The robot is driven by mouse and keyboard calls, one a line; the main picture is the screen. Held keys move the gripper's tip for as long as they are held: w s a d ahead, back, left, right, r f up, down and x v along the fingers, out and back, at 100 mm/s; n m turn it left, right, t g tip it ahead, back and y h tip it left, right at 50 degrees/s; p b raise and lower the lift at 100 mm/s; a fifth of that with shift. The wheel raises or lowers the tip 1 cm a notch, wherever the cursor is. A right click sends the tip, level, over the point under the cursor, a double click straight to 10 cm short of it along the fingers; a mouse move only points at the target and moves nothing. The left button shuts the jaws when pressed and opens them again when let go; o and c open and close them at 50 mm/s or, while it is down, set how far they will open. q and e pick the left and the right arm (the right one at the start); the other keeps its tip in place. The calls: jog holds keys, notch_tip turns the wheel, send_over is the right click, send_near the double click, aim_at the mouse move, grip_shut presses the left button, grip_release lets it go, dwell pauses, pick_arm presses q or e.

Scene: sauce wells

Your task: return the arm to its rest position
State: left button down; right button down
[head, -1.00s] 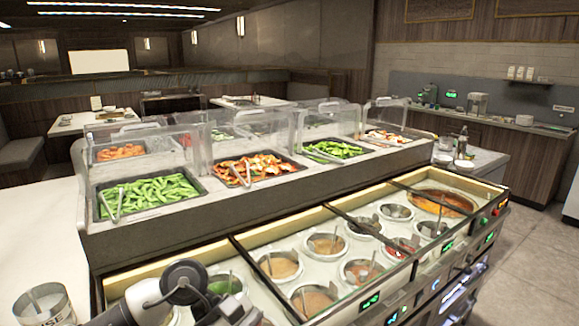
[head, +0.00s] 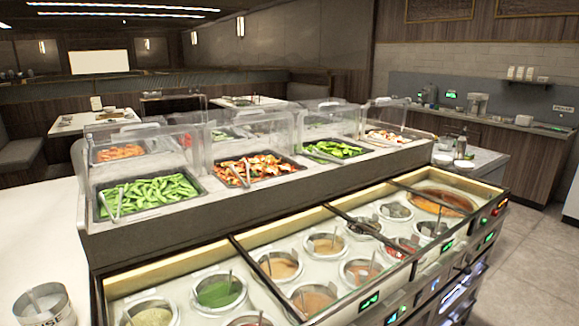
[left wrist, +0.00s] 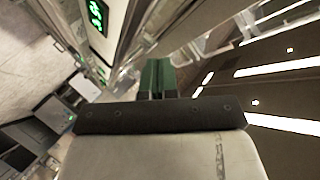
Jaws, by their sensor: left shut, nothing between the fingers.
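My left gripper (left wrist: 157,80) shows in the left wrist view. Its two dark green fingers are together, and nothing shows between them. It is apart from the counter front, whose green digital display (left wrist: 96,14) shows at the upper left of that view. In the head view neither arm nor gripper is visible now. My right gripper is in none of the current frames.
The sauce counter (head: 160,268) with several round wells, some holding ladles, fills the lower part of the head view. Food trays (head: 148,193) under clear guards stand behind it. A labelled container (head: 45,306) stands at the lower left. Floor (head: 535,240) shows at the right.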

pick_arm(q)
jog(key=s+a+f+n+g, duration=0.25)
jog(key=s+f+g, duration=0.25)
jog(key=s, duration=0.4)
jog(key=s+a+f+n+g, duration=0.1)
jog(key=s+f+n+g, duration=0.4)
jog(key=s, duration=0.3)
notch_tip(320, 180, down, 29)
jog(key=s+m+g, duration=0.1)
jog(key=s+g, duration=0.1)
jog(key=s+a+f, duration=0.3)
jog(key=s+f, duration=1)
jog(key=s, duration=0.2)
jog(key=shift+s+f+g+y, duration=0.25)
jog(key=shift+f+g+y, duration=0.15)
jog(key=shift+w+m, duration=0.1)
jog(key=shift+m, duration=0.15)
